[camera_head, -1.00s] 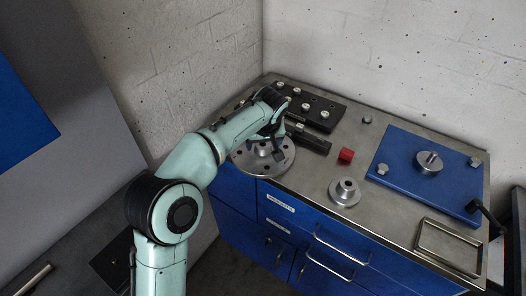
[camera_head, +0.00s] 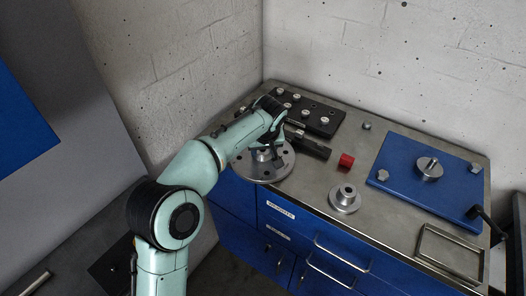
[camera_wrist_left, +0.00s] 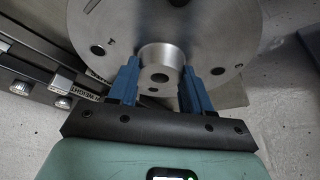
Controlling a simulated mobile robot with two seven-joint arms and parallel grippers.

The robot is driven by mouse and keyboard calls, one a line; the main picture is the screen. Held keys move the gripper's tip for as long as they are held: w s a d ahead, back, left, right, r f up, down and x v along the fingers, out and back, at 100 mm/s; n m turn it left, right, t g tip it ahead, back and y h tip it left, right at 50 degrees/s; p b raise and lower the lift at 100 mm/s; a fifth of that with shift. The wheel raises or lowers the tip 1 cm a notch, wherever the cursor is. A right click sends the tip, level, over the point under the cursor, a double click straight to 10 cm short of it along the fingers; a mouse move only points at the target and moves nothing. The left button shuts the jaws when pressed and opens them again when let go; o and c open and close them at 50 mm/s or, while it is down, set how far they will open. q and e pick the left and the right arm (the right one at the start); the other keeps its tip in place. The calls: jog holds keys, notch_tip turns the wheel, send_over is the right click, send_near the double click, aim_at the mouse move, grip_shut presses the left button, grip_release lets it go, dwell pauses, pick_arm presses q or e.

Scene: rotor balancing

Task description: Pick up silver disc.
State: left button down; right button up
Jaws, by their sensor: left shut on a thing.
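The silver disc (camera_head: 247,171) is a round plate with a raised hub and several holes, at the left front corner of the metal worktop. In the left wrist view the disc (camera_wrist_left: 225,30) fills the top of the picture. My left gripper (camera_head: 266,147) reaches down over the disc's middle. In the left wrist view its blue fingers (camera_wrist_left: 160,72) are shut on the disc's hub, one on each side. I cannot tell whether the disc touches the worktop. My right gripper is not in view.
A black rack (camera_head: 318,119) with silver weights stands behind, and a dark block (camera_head: 308,146) lies close right of the disc. A red cube (camera_head: 346,160), a small silver flanged hub (camera_head: 345,198) and a blue plate (camera_head: 410,186) stand further right. Brick walls close the back.

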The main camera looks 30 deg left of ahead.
pick_arm(q)
notch_tip(320, 180, up, 20)
jog(key=p, duration=0.7)
